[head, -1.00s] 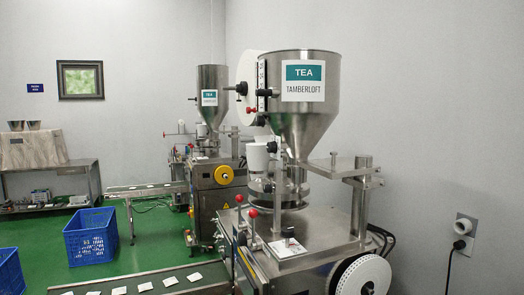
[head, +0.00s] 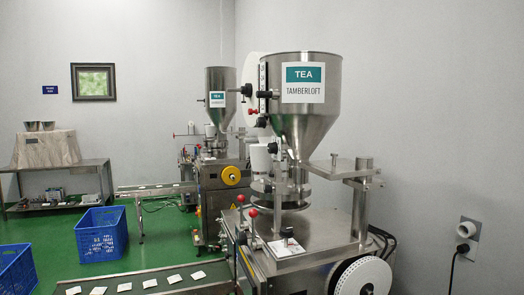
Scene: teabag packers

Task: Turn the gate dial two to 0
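The near tea machine has a steel hopper (head: 318,115) with a teal label reading TEA TAMBERLOFT. A black knob (head: 246,90) sticks out left of this hopper, beside an upright scale strip (head: 262,76). Lower down are a small red knob (head: 253,111) and two more black knobs, an upper one (head: 262,121) and a lower one (head: 272,148). I cannot tell which of these is gate dial two, and no dial numbers are readable. My gripper is not in view.
Blue crates stand on the green floor, one near the middle left (head: 101,235) and one at the left edge (head: 17,270). A white reel (head: 364,277) and a wall outlet (head: 467,229) are at right.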

